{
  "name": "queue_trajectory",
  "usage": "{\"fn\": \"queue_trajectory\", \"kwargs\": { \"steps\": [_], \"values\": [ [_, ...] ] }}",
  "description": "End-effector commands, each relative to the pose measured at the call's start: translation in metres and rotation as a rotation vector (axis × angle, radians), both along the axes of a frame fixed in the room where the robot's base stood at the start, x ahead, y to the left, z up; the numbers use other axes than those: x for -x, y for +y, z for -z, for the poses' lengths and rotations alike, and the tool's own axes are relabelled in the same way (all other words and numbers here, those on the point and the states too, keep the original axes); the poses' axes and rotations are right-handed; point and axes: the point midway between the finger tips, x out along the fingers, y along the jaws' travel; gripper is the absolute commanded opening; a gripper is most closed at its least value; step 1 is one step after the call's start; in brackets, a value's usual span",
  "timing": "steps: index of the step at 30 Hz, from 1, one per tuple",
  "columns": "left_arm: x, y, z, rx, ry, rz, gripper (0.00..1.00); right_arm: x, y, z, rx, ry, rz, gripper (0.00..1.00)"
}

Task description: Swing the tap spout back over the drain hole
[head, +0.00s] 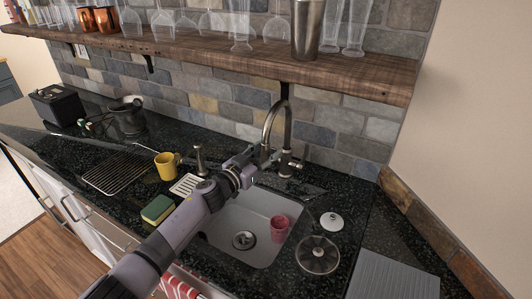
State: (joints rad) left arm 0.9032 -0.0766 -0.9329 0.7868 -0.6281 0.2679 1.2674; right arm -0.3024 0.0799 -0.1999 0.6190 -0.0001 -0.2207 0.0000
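The tap (286,125) is a tall metal gooseneck behind the sink (225,213). Its spout curves to the left, and its end comes down by my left gripper (262,157), over the back edge of the basin. The drain hole (244,240) lies in the basin floor, nearer the front, well apart from the spout end. My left arm reaches across the left part of the basin. Its gripper is at or next to the spout end; its fingers are small and partly hidden, so contact and opening are unclear. My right gripper is out of view.
A pink cup (280,228) stands in the basin. A yellow mug (167,165), a sponge (157,209) and a wire rack (118,173) are left of the sink. A glass lid (317,254) and a white lid (331,221) lie right. A wooden shelf (210,53) with glasses overhangs the tap.

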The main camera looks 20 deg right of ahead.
Motion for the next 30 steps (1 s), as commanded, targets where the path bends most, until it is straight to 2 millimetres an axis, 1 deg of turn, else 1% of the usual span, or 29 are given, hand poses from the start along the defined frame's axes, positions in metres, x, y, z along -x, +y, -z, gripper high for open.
{"fn": "queue_trajectory", "kwargs": {
  "steps": [10,14,17,21,30],
  "values": [
    [-0.001,0.002,0.001,-0.001,0.000,-0.003,0.45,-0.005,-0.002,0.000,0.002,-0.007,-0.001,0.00],
    [0.001,0.008,0.000,-0.002,-0.003,-0.006,0.45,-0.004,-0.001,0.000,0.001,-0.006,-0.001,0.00],
    [0.007,0.016,0.000,-0.002,-0.004,-0.005,0.45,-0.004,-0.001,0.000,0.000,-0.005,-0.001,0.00],
    [0.019,0.029,0.002,-0.003,0.001,-0.003,0.45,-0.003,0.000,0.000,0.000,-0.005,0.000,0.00],
    [0.048,0.068,0.001,-0.002,0.000,-0.003,0.45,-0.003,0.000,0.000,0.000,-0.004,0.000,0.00]
  ]
}}
